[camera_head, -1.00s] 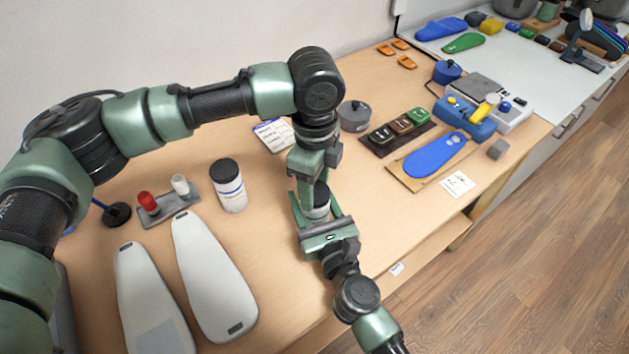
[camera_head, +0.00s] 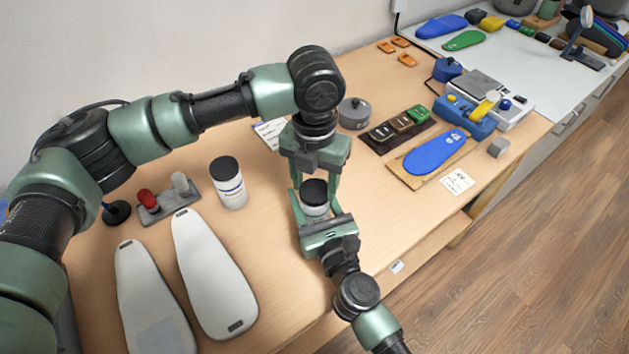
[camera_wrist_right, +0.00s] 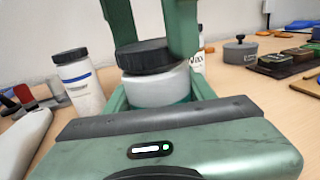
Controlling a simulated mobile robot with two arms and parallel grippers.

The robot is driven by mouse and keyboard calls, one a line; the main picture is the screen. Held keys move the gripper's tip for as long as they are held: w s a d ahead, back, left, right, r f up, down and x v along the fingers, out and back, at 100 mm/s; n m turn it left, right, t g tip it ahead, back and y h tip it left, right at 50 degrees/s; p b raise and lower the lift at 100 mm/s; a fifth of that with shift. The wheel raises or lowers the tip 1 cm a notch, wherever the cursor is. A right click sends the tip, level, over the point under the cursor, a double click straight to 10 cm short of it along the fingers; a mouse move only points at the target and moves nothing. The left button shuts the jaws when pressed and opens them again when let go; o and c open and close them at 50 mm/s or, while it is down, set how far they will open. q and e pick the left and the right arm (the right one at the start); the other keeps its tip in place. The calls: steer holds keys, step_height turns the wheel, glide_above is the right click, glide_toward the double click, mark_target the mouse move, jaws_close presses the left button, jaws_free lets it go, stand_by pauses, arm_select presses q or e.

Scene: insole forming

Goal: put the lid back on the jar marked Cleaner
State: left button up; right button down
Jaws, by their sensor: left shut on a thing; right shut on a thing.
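A white jar (camera_head: 315,209) stands between the fingers of my right gripper (camera_head: 316,222), which is shut on it. The jar also shows in the right wrist view (camera_wrist_right: 155,88); I cannot read its label. The black lid (camera_head: 314,190) is at the jar's mouth and looks slightly tilted in the right wrist view (camera_wrist_right: 148,55). My left gripper (camera_head: 315,186) reaches down from above, shut on the lid, with one finger on each side of it. Whether the lid is fully seated cannot be told.
Another white jar with a black lid (camera_head: 228,184) stands to the left. Two pale insole-shaped forms (camera_head: 212,275) lie front left. A grey lidded pot (camera_head: 354,115) and a dark tray of small blocks (camera_head: 378,146) are behind right. The wooden table's front edge is close to the right arm.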

arm_select(q)
steer(key=m, duration=0.8)
steer(key=o, duration=1.3)
steer(key=shift+c, duration=0.2)
steer(key=shift+r, duration=2.25)
steer(key=shift+c, duration=0.3)
